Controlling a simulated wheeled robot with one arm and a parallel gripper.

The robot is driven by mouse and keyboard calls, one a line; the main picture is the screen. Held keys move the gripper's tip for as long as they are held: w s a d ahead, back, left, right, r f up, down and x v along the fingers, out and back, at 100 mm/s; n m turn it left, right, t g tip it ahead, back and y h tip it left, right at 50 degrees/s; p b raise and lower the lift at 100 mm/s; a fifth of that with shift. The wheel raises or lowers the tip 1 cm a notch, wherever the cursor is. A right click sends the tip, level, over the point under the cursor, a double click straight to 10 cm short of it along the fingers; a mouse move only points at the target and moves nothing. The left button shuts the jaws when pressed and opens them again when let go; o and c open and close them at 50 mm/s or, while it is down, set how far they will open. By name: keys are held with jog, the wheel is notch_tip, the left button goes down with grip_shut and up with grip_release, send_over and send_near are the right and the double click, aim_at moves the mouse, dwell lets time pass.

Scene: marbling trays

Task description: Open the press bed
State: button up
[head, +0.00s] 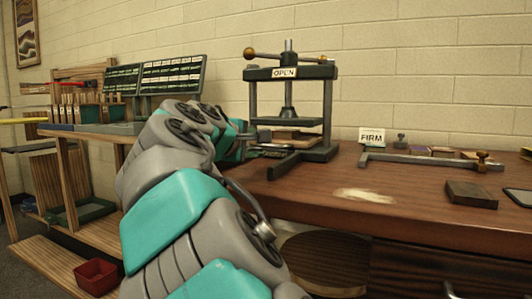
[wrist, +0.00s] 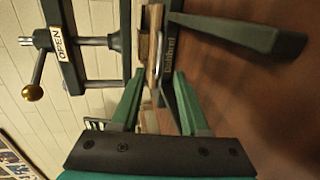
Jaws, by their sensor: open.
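The dark green press (head: 327,105) stands upright on the brown bench, with an "OPEN" sign on its top beam. Its bed (head: 296,137) lies low between the posts, below the raised plate, with wooden boards showing. In the wrist view, which is turned sideways, the bed's front edge (wrist: 168,45) carries lettering that I cannot read surely, and a pale metal handle (wrist: 159,62) shows beside it. My gripper (wrist: 158,78) is open, its two green fingers on either side of the handle's line. Contact cannot be told. In the head view my arm partly hides the gripper (head: 262,150).
The press's foot (head: 290,168) juts forward near my gripper. A "FIRM" sign (head: 371,136), a long metal bar tool (head: 425,162) and a dark wooden block (head: 471,195) lie to the right. A pale smear (head: 364,195) marks the otherwise bare bench front.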

aim_at(273, 147)
jog(key=x, duration=0.7)
jog(key=shift+w+d+f, duration=0.1)
jog(key=shift+w+d, duration=0.05)
jog(key=shift+w, duration=0.15)
grip_shut()
dwell(1.2)
